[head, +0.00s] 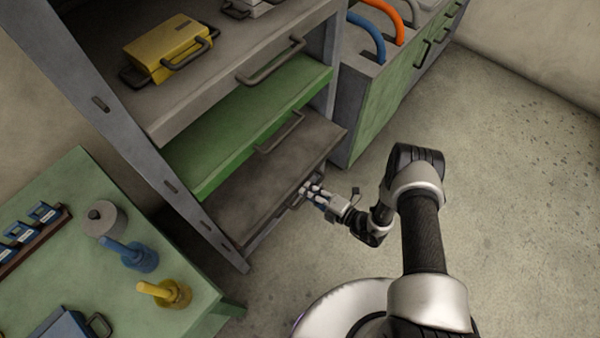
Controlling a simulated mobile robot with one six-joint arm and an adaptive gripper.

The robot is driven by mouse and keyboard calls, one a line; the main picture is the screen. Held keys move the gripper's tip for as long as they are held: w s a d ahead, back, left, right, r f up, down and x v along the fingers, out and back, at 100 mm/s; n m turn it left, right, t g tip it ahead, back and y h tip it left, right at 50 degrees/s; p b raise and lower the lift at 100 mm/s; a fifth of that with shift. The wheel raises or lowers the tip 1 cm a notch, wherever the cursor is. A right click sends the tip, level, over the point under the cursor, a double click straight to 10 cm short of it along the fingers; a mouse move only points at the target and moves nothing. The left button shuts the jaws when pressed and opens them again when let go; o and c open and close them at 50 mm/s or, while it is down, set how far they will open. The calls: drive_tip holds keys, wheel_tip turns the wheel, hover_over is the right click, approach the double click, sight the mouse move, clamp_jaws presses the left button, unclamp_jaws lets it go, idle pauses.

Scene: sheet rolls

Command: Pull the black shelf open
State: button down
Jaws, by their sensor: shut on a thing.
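The black shelf (262,172) is the lowest, dark shelf of the rack at the centre of the head view. It sticks out at the front, below the green shelf (255,115). My gripper (308,189) is at the front edge of the black shelf, shut on its handle (297,199). The handle is partly hidden by the fingers. My arm reaches in from the lower right.
A grey shelf (225,85) with a yellow case (168,47) is above the green one. A green table (75,190) with tools stands at left. A green cabinet (385,110) stands right of the rack. The floor (500,190) at right is clear.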

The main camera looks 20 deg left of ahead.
drive_tip(key=f+b+v, duration=0.1)
drive_tip(key=f+v, duration=0.1)
drive_tip(key=v, duration=1.2)
drive_tip(key=shift+s+d+f+b, duration=0.25)
drive_tip(key=shift+d+f+b, duration=0.1)
drive_tip(key=shift+d, duration=0.3)
drive_tip(key=shift+r, duration=0.1)
drive_tip(key=c, duration=1.7)
unclamp_jaws()
drive_tip(key=shift+o, duration=0.2)
drive_tip(key=v, duration=1.2)
